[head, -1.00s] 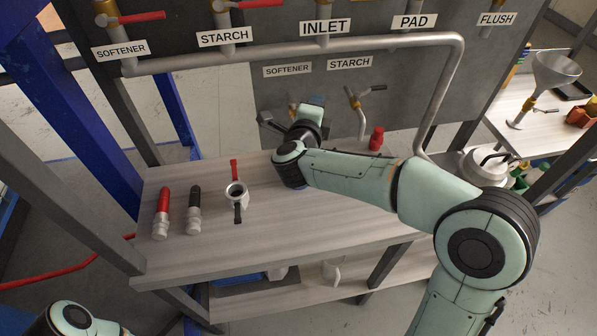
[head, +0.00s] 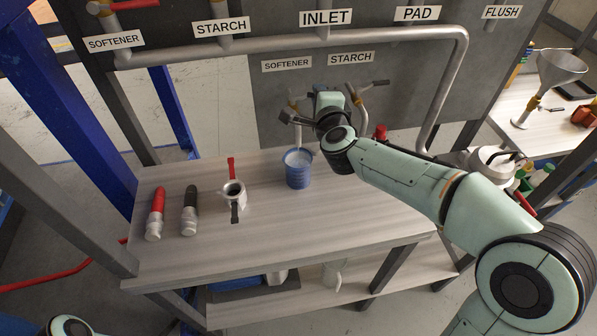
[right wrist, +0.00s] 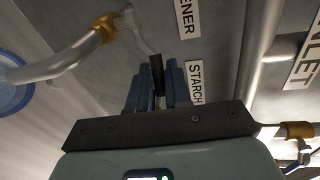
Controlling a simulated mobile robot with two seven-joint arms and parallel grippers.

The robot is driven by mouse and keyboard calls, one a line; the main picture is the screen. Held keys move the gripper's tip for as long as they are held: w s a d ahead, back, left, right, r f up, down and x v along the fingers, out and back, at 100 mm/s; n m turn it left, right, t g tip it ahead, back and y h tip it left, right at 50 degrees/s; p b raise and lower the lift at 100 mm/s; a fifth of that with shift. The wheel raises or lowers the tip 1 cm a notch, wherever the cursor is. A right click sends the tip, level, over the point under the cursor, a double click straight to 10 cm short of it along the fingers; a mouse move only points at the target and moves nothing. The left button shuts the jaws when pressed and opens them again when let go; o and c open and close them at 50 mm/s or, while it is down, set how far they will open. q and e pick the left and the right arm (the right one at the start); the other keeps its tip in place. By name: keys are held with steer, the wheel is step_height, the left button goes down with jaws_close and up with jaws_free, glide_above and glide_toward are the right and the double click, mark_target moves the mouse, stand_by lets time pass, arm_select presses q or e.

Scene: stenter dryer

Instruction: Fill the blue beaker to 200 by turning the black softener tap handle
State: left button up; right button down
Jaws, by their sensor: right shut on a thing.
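The blue beaker (head: 298,176) stands upright on the bench under the small softener tap's spout. Pale liquid shows inside it; I cannot read its level against the marks. In the right wrist view, the beaker's rim (right wrist: 12,92) shows at the left edge, by the curved spout (right wrist: 55,65). My right gripper (right wrist: 158,88) is shut on the black softener tap handle (right wrist: 157,70), which lies between its blue fingers. In the head view, my right wrist hides much of this tap. Of my left arm, only a link shows at the bottom left; its gripper is out of view.
A white cup-like fitting (head: 233,192) with red and black handles, a red-handled tool (head: 156,214) and a black-handled tool (head: 190,212) lie on the bench's left. The starch tap (head: 360,97) and a red object (head: 380,132) are close behind my right forearm.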

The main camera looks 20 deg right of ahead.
steer(key=n+y+b, duration=0.1)
steer(key=y+b, duration=0.1)
steer(key=w+n+y+b, duration=0.1)
steer(key=y+b, duration=0.1)
steer(key=b, duration=0.1)
steer(key=w+d+n+y+b, duration=0.1)
steer(key=n+b, duration=0.1)
steer(key=shift+t+y+b, duration=0.3)
steer(key=shift+y+b, duration=0.1)
steer(key=b, duration=0.1)
steer(key=n+y+b, duration=0.1)
steer(key=shift+w+d+y+b, duration=0.1)
steer(key=shift+w+y+b, duration=0.15)
steer(key=shift+y+b, duration=0.05)
steer(key=c, duration=1.5)
jaws_free()
steer(key=shift+r, duration=0.15)
steer(key=o, duration=0.4)
steer(key=shift+w, duration=0.15)
